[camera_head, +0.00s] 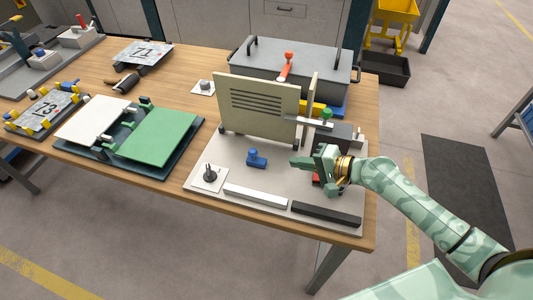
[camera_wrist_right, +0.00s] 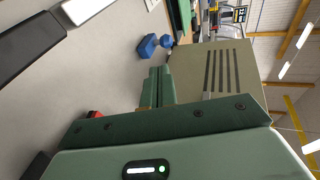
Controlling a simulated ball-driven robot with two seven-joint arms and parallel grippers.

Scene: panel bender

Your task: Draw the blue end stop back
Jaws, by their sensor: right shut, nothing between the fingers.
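The blue end stop (camera_head: 257,158) sits on the light base plate of the panel bender, in front of the upright slotted panel. In the right wrist view the blue end stop (camera_wrist_right: 148,46) shows beyond my fingertips, with a rounded knob beside its block. My right gripper (camera_head: 294,161) is shut and empty, to the right of the blue end stop and apart from it. In the right wrist view my closed fingers (camera_wrist_right: 159,72) point toward the end stop. My left gripper is not in view.
The beige slotted panel (camera_head: 258,106) stands upright behind the end stop. A white bar (camera_head: 255,196) and a black bar (camera_head: 326,215) lie along the plate's front. A black knob (camera_head: 209,172) stands at front left. A red part (camera_wrist_right: 95,114) lies under my right gripper.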

